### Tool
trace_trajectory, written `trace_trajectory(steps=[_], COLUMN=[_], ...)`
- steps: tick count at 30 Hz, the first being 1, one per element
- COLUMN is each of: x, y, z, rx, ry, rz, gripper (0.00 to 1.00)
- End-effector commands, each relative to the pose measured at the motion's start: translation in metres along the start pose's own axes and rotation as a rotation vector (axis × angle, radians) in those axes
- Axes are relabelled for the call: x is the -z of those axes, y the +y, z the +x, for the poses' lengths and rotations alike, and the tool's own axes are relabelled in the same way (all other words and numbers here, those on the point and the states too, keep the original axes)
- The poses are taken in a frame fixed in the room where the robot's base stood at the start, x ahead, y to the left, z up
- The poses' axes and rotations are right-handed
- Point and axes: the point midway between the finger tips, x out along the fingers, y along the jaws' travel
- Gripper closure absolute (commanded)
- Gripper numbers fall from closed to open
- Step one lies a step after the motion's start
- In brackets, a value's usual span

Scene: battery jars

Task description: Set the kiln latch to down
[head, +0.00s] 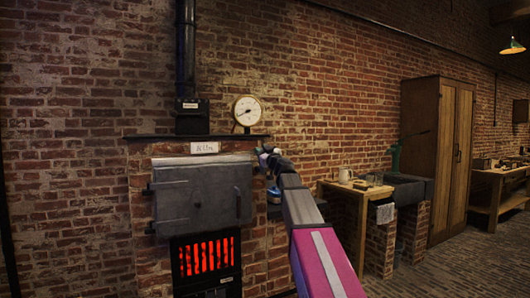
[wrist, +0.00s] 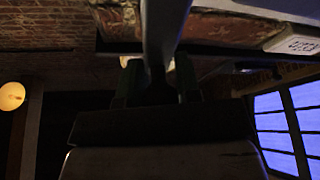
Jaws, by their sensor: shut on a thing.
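The kiln (head: 150,215) is a brick block with a grey metal door (head: 203,197) under a small "KILN" sign (head: 204,148). My gripper (head: 266,157) is at the upper right of the door, beside the kiln's top right corner. In the wrist view my gripper (wrist: 157,88) has its two dark fingers closed on either side of a grey bar (wrist: 163,35), which looks like the latch lever. The latch is hidden behind my gripper in the head view. The lever's exact angle cannot be told.
A glowing red grate (head: 207,257) is below the door. A round gauge (head: 247,110) and a black flue pipe (head: 186,50) stand above the kiln. To the right are a wooden bench (head: 345,192), a dark sink (head: 408,187) and a tall cupboard (head: 435,155).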

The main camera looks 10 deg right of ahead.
Motion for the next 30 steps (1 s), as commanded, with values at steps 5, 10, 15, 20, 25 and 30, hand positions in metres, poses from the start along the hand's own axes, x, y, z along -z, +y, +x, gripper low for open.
trace_trajectory(steps=[5, 10, 15, 20, 25, 30], x=[0.003, 0.003, 0.001, 0.0, -0.002, -0.002], y=[-0.016, -0.029, -0.04, -0.047, -0.052, -0.054], z=[0.001, 0.001, 0.0, 0.0, -0.001, -0.001], rx=[0.062, 0.115, 0.159, 0.188, 0.208, 0.215], ry=[0.001, 0.002, 0.001, 0.001, 0.001, 0.001], rz=[-0.142, -0.272, -0.379, -0.453, -0.499, -0.517], gripper=[1.0, 1.0, 1.0, 1.0, 1.0, 1.0])
